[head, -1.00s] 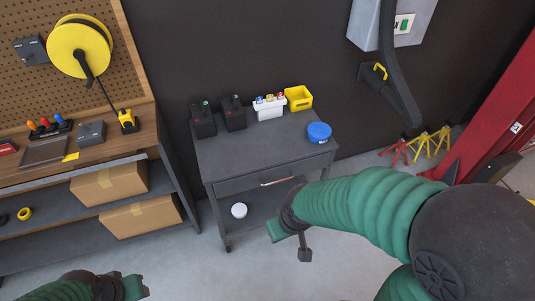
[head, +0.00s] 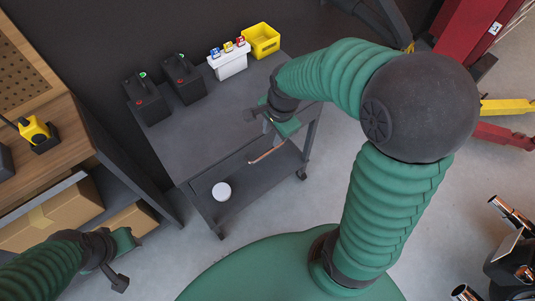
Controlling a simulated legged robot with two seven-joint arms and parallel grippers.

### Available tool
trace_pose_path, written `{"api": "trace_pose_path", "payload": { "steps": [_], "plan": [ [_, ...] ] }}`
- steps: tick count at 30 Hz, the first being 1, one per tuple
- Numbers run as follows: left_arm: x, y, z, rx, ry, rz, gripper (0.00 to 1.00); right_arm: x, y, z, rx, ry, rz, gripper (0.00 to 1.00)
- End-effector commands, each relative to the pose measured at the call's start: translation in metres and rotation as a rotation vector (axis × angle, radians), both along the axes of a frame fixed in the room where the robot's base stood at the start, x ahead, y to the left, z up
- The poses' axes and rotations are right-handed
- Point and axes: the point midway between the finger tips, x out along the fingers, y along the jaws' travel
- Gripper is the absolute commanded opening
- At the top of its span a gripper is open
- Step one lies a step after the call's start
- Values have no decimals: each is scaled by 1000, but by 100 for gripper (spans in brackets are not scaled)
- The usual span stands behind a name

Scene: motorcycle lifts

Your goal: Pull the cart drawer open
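The dark grey cart (head: 215,133) stands against the wall. Its drawer (head: 232,166) is in the front under the top, with a copper-coloured bar handle (head: 267,153). I cannot tell whether the drawer stands slightly out. My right gripper (head: 284,128) is over the cart's front edge, just above the right end of the handle. Its fingers are small and partly hidden, so contact with the handle and the opening between them are unclear. My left gripper (head: 127,242) is low at the left, away from the cart, in front of the workbench; its finger opening is unclear.
Two black batteries (head: 147,100) (head: 184,78), a white case (head: 228,62) and a yellow bin (head: 261,40) stand on the cart. A white round item (head: 221,191) sits on its lower shelf. The workbench (head: 52,130) with cardboard boxes (head: 52,215) is close at left.

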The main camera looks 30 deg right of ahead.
Motion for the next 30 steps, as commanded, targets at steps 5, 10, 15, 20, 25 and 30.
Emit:
{"api": "trace_pose_path", "payload": {
  "steps": [5,10,15,20,25,30],
  "plan": [
    [0,0,-21,0,1,0,36,9,2,-55,2,6,5,33],
    [0,0,-35,0,1,0,36,16,2,-96,0,5,5,33],
    [0,0,-43,0,1,0,36,23,3,-121,-1,1,6,33],
    [0,0,-44,0,1,0,36,25,3,-128,-1,0,5,33],
    [0,0,-43,0,1,0,36,25,3,-127,-1,0,5,33],
    [0,0,-43,0,1,0,36,25,3,-127,-1,0,6,14]
  ]
}}
